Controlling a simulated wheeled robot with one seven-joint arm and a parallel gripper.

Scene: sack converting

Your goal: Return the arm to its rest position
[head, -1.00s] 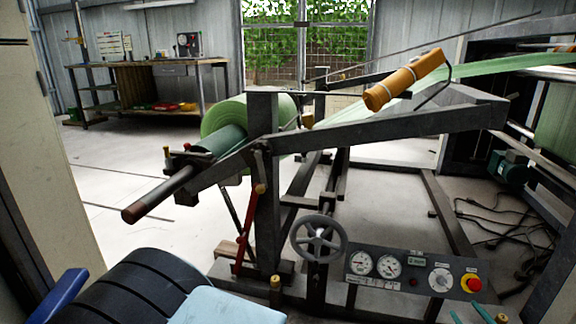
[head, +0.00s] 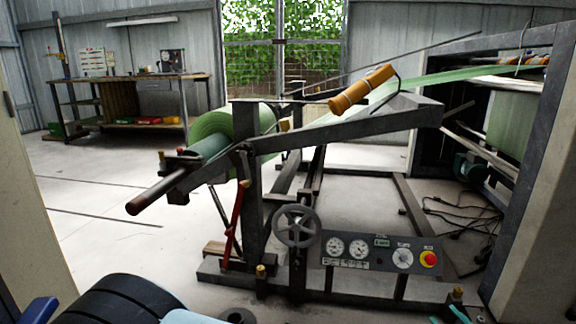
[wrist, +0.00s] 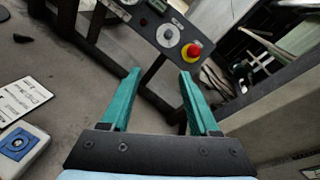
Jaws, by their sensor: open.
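My gripper (wrist: 159,73) shows in the wrist view with its two teal fingers spread wide apart. Nothing is between them. Beyond the fingertips is the unwind stand's control panel (wrist: 165,28), with its red stop button (wrist: 195,49) on a yellow base. The gripper is apart from the panel as far as I can see. In the head view, small teal tips (head: 459,314) at the bottom edge, below and right of the panel (head: 375,252), look like my fingers.
The unwind stand (head: 247,185) holds a green roll (head: 215,130) on a shaft (head: 160,192) jutting left. A handwheel (head: 297,226) stands left of the panel. A grey machine frame (head: 535,150) and floor cables (head: 450,215) are at right. The floor (head: 100,205) at left is clear.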

